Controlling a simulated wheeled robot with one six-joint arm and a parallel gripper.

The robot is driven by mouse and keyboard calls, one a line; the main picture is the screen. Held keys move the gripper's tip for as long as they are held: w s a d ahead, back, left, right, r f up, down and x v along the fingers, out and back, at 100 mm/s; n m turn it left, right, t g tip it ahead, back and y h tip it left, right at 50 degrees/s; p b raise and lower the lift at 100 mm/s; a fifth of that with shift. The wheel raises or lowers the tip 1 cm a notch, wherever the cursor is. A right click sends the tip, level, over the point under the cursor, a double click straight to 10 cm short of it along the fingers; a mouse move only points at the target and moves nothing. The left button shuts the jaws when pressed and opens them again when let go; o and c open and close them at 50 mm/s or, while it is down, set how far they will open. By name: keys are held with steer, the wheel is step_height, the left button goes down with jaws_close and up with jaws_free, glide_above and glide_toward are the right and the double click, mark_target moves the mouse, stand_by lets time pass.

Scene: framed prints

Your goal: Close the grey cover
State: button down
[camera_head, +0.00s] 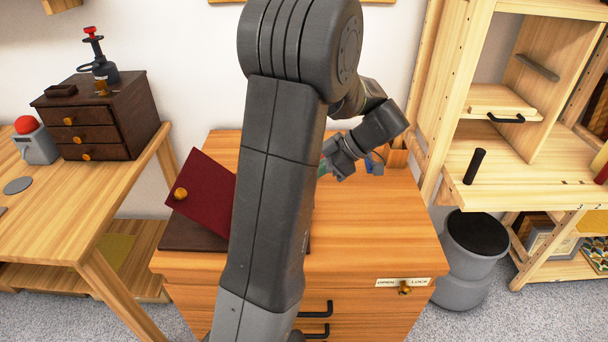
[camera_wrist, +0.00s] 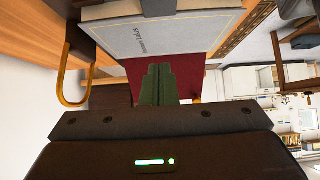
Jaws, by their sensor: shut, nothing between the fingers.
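A grey cover (camera_wrist: 170,35) with small lettering, like a book's, fills the upper middle of the wrist view. I cannot tell how far open it stands; in the head view my arm hides that spot. My gripper (camera_wrist: 158,84) has its dark green fingers together and empty, just below the cover's edge in the wrist view. In the head view the fingertips (camera_head: 323,169) show only partly beside my arm, above the wooden cabinet top (camera_head: 370,225).
A dark red panel (camera_head: 205,187) with a brass knob stands tilted on a dark base, left of my arm. It also lies behind my fingers in the wrist view (camera_wrist: 195,68). A curved brass handle (camera_wrist: 64,85) is at left there. A grey bin (camera_head: 467,258) stands right of the cabinet.

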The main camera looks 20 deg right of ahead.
steer(key=f+b, duration=0.2)
steer(key=d+f+b, duration=0.1)
steer(key=f, duration=0.2)
steer(key=s+d+f+b, duration=0.1)
steer(key=f+b, duration=0.1)
steer(key=f, duration=0.1)
steer(key=shift+b, duration=0.3)
steer(key=shift+f, duration=0.45)
steer(key=p+v, duration=0.2)
steer(key=v, duration=1.2)
steer(key=shift+w, duration=0.15)
steer(key=shift+a, duration=0.1)
steer(key=b+x, duration=0.2)
steer(key=x, duration=1.1)
steer(key=shift+a+f, duration=0.25)
steer(key=shift+a, duration=0.05)
steer(key=shift+w, duration=0.1)
steer(key=shift+r, duration=0.1)
